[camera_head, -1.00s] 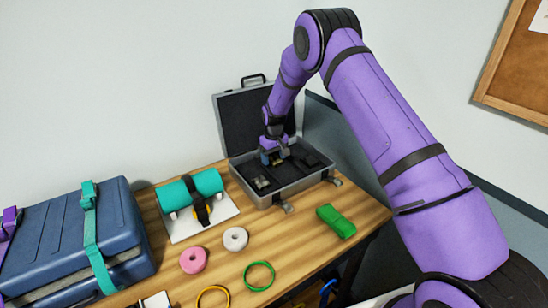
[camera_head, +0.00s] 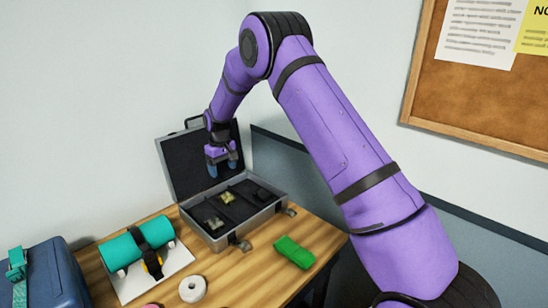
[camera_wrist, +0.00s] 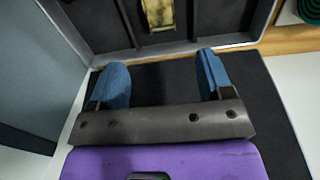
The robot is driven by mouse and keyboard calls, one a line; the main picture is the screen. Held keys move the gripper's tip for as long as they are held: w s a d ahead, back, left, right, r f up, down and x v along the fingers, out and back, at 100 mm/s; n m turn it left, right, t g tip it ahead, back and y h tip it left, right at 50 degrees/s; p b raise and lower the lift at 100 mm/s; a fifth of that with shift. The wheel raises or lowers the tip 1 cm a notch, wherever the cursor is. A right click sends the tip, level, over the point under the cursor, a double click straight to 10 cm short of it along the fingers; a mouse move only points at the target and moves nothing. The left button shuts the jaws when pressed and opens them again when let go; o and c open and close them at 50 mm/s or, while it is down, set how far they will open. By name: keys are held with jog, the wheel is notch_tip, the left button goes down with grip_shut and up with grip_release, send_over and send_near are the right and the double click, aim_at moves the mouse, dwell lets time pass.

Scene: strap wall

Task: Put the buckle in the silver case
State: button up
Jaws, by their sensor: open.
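The silver case (camera_head: 258,222) stands open at the back of the table, its dark lid raised against the wall. A small brass-coloured buckle (camera_head: 228,197) lies in the middle of its dark, divided inside; it also shows at the top of the wrist view (camera_wrist: 160,14). Another small metallic piece (camera_head: 213,223) lies in the left part of the case. My gripper (camera_head: 222,167) is open and empty above the case, apart from the buckle. Its blue fingers (camera_wrist: 162,62) are spread in the wrist view.
A teal roll with a black strap (camera_head: 133,247) lies on a white board left of the case. A green folded strap (camera_head: 294,252) lies in front of the case, and a white ring (camera_head: 192,289) nearer. A blue suitcase (camera_head: 55,282) is at the left.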

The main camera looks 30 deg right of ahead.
jog(key=s+d+r+m+t, duration=0.1)
jog(key=s+d+r, duration=0.1)
jog(key=s+r, duration=0.95)
jog(key=s+d+r+m+t, duration=0.1)
jog(key=s+d+r+t, duration=0.15)
jog(key=s+r, duration=0.95)
jog(key=s+d+r+t, duration=0.1)
jog(key=s+r, duration=0.1)
jog(key=s, duration=1.1)
jog(key=s+d+r+m, duration=0.1)
jog(key=s+d+r, duration=0.1)
jog(key=s, duration=1.1)
jog(key=shift+s+r+m+t, duration=0.3)
jog(key=shift+r+t, duration=0.05)
jog(key=shift+r, duration=0.4)
jog(key=shift+c, duration=0.2)
